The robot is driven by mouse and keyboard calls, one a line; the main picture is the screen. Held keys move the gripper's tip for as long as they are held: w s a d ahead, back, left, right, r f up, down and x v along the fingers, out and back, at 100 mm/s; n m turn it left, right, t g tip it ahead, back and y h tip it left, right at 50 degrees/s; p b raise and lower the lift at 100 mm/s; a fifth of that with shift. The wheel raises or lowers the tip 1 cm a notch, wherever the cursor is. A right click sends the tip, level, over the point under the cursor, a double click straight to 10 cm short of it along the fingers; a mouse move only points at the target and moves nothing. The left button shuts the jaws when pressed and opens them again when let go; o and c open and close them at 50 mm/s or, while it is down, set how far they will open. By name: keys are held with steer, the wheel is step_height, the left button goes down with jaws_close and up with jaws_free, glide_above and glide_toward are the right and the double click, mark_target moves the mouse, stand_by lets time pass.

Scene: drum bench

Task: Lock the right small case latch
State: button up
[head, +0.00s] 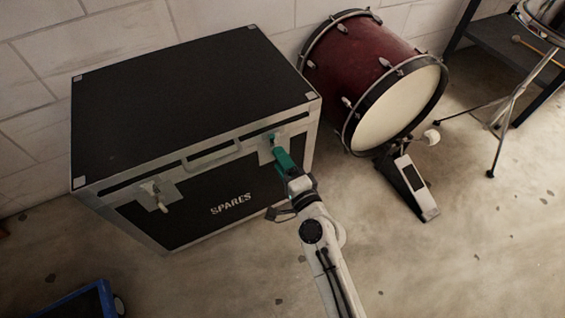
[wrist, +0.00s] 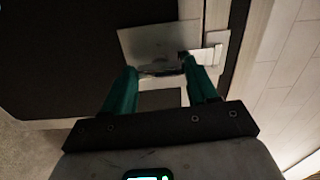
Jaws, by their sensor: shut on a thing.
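The black case (head: 185,95) marked SPARES stands closed on the floor, with metal edges and two latches on its front. The right latch (head: 271,138) sits on a light plate near the case's right corner. My gripper (head: 280,153) has its teal fingers at this latch. In the wrist view the latch plate (wrist: 150,42) lies ahead of my gripper (wrist: 161,66), and the fingers are shut on the latch with its part between their tips. The fingertips partly hide the latch, so its exact position is unclear.
The left latch (head: 155,196) and a handle (head: 212,155) are on the same front face. A red bass drum (head: 362,60) with a pedal (head: 410,188) stands right of the case. A blue-edged object (head: 82,300) lies at lower left. The floor in front is mostly clear.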

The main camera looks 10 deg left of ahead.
steer(key=shift+f, duration=0.1)
steer(key=o, duration=1.1)
steer(key=shift+c, duration=0.2)
steer(key=v, duration=1)
steer(key=shift+s+d, duration=0.25)
steer(key=shift+s, duration=0.1)
